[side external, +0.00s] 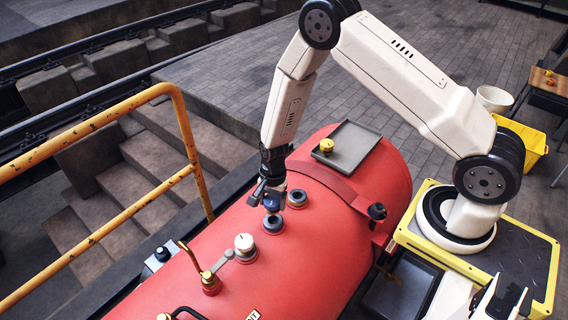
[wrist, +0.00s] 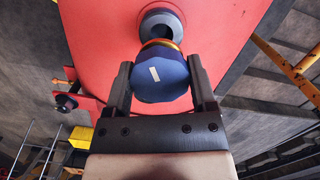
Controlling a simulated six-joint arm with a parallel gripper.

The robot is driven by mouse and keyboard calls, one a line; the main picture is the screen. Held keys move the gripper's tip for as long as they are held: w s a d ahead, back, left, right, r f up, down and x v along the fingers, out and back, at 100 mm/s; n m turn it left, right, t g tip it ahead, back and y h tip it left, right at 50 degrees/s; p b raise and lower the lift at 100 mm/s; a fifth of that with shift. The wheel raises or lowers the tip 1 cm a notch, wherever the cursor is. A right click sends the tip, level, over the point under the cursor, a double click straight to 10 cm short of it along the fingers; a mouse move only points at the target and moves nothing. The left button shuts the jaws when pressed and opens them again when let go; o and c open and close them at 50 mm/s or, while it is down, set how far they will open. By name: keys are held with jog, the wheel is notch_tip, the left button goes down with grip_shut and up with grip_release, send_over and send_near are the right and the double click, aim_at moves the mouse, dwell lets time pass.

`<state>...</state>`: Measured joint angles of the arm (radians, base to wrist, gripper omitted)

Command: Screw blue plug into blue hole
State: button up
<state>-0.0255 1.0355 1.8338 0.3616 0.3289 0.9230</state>
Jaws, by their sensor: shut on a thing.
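My gripper (side external: 269,194) is shut on the blue plug (side external: 272,205), just above the top of the red boiler (side external: 335,250). In the wrist view, the plug (wrist: 160,78) has a faceted blue head with a white mark and sits between the two fingers (wrist: 160,66). An orange ring shows at its far side. A dark blue-grey socket (side external: 273,224) lies just below the plug in the side view, and a second one (side external: 297,199) is close to its right. One round socket (wrist: 160,22) shows beyond the plug in the wrist view. Whether plug and socket touch is hidden.
A white-capped fitting (side external: 244,243) with a grey lever and a brass valve (side external: 210,281) stand on the boiler to the left. A grey tray (side external: 362,139) with a yellow plug (side external: 326,146) sits at the right. A yellow railing (side external: 188,130) rises beyond the boiler.

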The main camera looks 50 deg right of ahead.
jog(key=shift+f, duration=1.35)
jog(key=shift+f, duration=1.35)
dwell(2.1)
jog(key=o, duration=1.3)
jog(key=n, duration=0.6)
jog(key=shift+n+g+h, duration=0.3)
jog(key=shift+n+g, duration=0.1)
jog(key=n, duration=0.5)
jog(key=shift+n+h, duration=0.3)
jog(key=shift+n, duration=0.1)
jog(key=shift+w, duration=0.15)
